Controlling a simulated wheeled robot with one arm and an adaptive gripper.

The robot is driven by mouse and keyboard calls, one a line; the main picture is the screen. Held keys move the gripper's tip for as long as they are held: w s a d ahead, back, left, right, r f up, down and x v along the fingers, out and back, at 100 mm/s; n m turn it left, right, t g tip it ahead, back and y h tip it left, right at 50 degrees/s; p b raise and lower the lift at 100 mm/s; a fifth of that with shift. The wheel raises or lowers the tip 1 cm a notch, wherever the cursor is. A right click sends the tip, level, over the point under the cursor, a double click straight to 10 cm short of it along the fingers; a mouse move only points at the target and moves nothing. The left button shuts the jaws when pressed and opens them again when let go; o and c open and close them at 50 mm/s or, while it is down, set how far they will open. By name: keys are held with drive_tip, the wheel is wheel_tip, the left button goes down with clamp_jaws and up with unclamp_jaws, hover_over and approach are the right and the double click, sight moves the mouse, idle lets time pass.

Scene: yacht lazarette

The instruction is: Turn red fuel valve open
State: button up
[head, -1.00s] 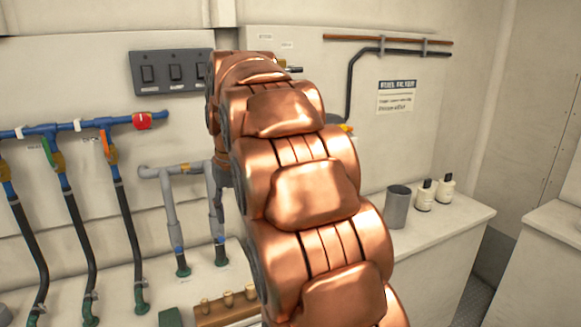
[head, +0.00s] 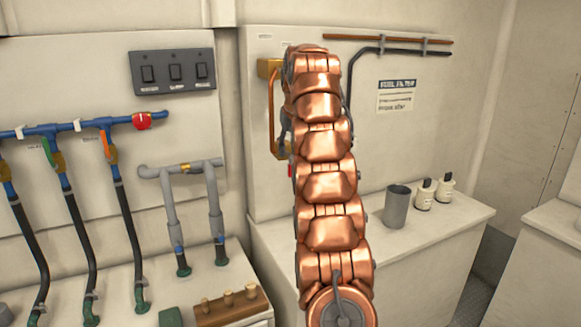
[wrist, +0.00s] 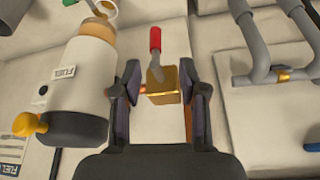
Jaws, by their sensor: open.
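The red fuel valve shows in the wrist view as a brass block (wrist: 164,84) with a grey lever ending in a red grip (wrist: 155,40). The lever points up in that picture, tilted slightly left. My gripper (wrist: 162,72) is open, with one finger on each side of the brass block. The red grip extends beyond the fingertips, and I see no clear contact. In the head view my copper-coloured arm hides most of the gripper and valve; a small red part (head: 290,168) shows at the arm's left edge.
The fuel filter (wrist: 83,85), with a yellow knob, stands close left of my gripper in the wrist view. Grey pipes (wrist: 268,60) are at the right. In the head view, a blue manifold (head: 75,126) and switch panel (head: 173,72) are left; a grey cup (head: 397,206) stands right.

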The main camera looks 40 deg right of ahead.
sight(291, 159)
drive_tip(key=shift+d+p+x, duration=0.15)
drive_tip(key=shift+p+x, duration=0.05)
drive_tip(key=shift+x, duration=1.75)
drive_tip(key=shift+d+p+x, duration=0.15)
drive_tip(key=shift+x, duration=1.8)
drive_tip(key=shift+c, duration=0.2)
clamp_jaws()
